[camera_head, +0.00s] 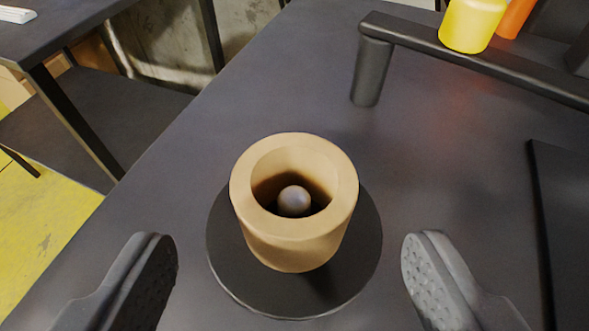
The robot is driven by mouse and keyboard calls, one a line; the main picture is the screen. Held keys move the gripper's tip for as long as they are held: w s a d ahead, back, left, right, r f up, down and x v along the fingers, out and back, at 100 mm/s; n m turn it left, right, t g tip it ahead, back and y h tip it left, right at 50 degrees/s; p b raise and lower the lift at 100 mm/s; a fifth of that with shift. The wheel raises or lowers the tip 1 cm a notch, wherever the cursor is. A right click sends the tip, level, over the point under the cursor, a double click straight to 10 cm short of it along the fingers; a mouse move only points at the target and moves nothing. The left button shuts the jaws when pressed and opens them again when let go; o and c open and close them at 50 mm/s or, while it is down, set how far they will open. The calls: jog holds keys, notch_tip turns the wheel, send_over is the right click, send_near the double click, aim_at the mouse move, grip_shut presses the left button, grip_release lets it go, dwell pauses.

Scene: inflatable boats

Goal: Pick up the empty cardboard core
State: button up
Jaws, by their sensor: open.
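The tan cardboard core (293,243) stands upright on a round dark base (228,283) on the dark table. A greyish rounded knob (294,201) shows inside its hollow, like the top of a post. My gripper (290,282) is open, with one dark finger at the lower left and the other at the lower right. The fingers are on the near side of the core, to its left and right, and touch nothing. The core's far lower side and the foot of the knob are hidden.
A dark raised bar (480,62) on a leg stands at the back right, with a yellow object (470,25) and an orange object (514,18) behind or on it. A flat black panel (565,225) lies at the right. The table's left edge drops to a yellow floor (50,220).

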aim_at(296, 229)
jog(key=x, duration=0.5)
jog(key=shift+d+r, duration=0.1)
jog(key=c, duration=1)
